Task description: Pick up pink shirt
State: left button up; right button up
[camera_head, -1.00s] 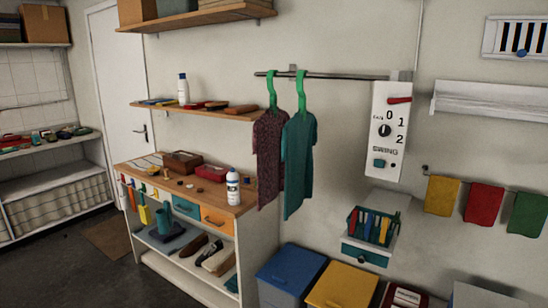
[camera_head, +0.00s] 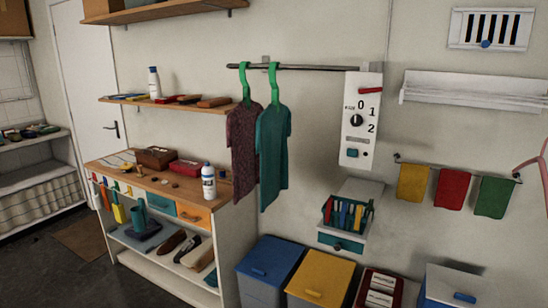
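Two shirts hang on green hangers from a metal rail (camera_head: 310,67) on the wall. The left one is a dark pinkish-maroon patterned shirt (camera_head: 242,150). The right one is a teal shirt (camera_head: 273,150), hanging close beside it and partly overlapping it in the picture. The maroon shirt's green hanger (camera_head: 244,85) hooks over the rail near its left end. Neither of my grippers is in view.
A wooden-topped bench (camera_head: 150,183) with a white bottle (camera_head: 208,182) stands left of the shirts. A blue bin (camera_head: 268,270) and a yellow bin (camera_head: 320,278) stand below. A switch box (camera_head: 361,120) is at the rail's right end. Dark floor lies open at left.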

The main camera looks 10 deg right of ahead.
aim_at(241, 125)
jog(key=i+j, duration=0.8)
jog(key=i, duration=0.1)
